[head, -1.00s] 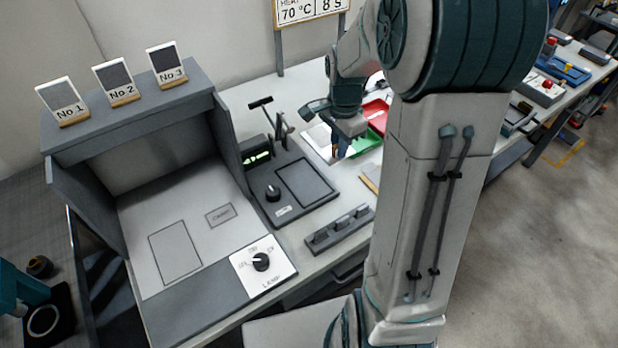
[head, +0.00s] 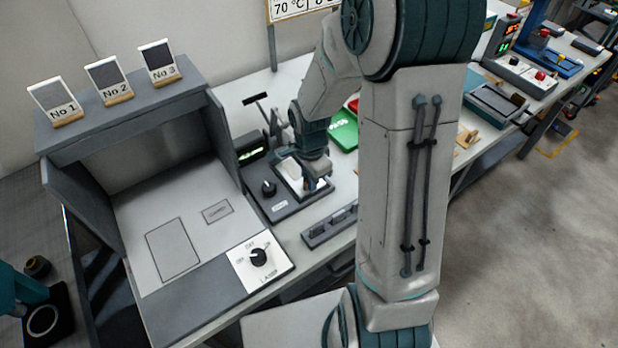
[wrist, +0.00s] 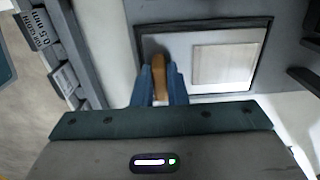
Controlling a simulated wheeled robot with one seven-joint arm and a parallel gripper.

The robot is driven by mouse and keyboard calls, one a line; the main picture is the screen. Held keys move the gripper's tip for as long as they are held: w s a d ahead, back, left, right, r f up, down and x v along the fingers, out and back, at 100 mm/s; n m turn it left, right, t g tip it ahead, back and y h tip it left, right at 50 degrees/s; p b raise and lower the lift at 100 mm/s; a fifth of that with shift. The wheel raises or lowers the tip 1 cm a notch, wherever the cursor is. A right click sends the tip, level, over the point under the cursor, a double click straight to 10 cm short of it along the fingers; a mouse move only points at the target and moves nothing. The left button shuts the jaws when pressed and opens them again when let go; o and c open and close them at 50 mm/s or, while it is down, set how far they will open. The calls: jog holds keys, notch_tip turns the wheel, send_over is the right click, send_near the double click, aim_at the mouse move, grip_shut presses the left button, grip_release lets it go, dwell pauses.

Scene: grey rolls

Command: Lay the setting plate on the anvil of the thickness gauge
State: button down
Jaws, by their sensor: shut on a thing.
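My gripper (wrist: 160,74) is shut on the orange-brown tab (wrist: 159,64) of a flat white plate, which I take as the setting plate (wrist: 180,48). The plate carries a paler square. In the wrist view it lies over the dark-framed rectangular area of a grey instrument. In the head view my gripper (head: 308,184) and the plate (head: 289,167) are over the right part of that instrument, which I take as the thickness gauge (head: 282,209). It has a green-lit display and a black knob. I cannot tell whether the plate touches the surface.
A low rack of grey blocks (head: 331,225) stands in front of the instrument; labels show in the wrist view (wrist: 40,32). A black T-handled stand (head: 270,122) rises behind. A green tray (head: 345,130) is to the right, and a grey viewing booth (head: 130,130) to the left.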

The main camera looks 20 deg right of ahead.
jog(key=shift+f, duration=0.15)
jog(key=c, duration=1.5)
grip_release()
jog(key=shift+o, duration=0.2)
notch_tip(320, 180, up, 12)
jog(key=s+r+n+t, duration=0.1)
jog(key=s+r+n, duration=0.2)
jog(key=s+n, duration=0.4)
jog(key=s+r+n+t, duration=0.2)
jog(key=s+r+n, duration=0.1)
jog(key=s+n, duration=0.4)
jog(key=shift+a, duration=0.15)
